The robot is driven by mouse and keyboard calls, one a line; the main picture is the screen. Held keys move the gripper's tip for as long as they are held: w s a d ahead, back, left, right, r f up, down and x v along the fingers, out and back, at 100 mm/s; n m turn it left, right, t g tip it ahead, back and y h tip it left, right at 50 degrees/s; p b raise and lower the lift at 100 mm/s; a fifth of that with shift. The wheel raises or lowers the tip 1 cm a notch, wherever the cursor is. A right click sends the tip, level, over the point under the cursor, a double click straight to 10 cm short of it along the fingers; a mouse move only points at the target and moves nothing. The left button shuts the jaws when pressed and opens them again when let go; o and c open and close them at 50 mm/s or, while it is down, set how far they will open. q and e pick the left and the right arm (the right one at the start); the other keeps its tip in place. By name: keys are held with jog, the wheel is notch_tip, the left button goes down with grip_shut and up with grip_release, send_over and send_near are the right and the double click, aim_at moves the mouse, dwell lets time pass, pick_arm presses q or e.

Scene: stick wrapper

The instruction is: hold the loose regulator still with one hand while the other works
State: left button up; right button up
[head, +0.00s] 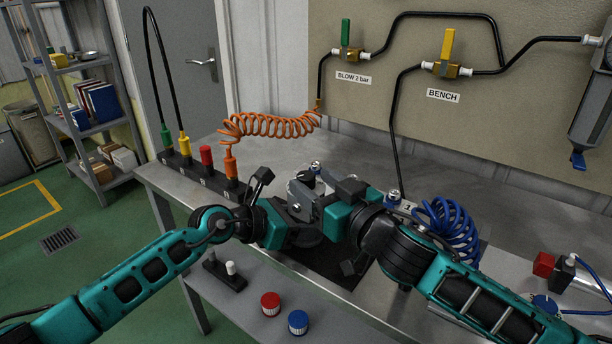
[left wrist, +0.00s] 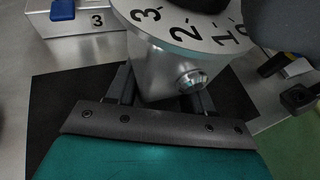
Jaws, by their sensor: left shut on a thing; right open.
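The loose regulator is a silver metal block with a white numbered dial on top; in the left wrist view its body (left wrist: 160,72) fills the upper middle, with the dial (left wrist: 188,22) above it. In the head view the regulator (head: 304,190) stands over the dark mat, partly hidden by my grippers. My left gripper (head: 293,212) is shut on its body; the fingers (left wrist: 165,92) lie on either side of the block in the left wrist view. My right gripper (head: 322,207) is open close beside the regulator from the right; its fingertips are hard to make out.
Coiled orange hose (head: 268,126) and coloured plugs (head: 206,157) stand at the back left of the bench. A blue coiled hose (head: 450,228) lies at right. Red (head: 270,303) and blue (head: 298,321) caps sit in front. Valves (head: 446,60) are on the back panel.

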aim_at(310, 182)
jog(key=shift+x, duration=1.7)
jog(key=c, duration=0.9)
jog(key=shift+s, duration=0.1)
jog(key=shift+c, duration=0.2)
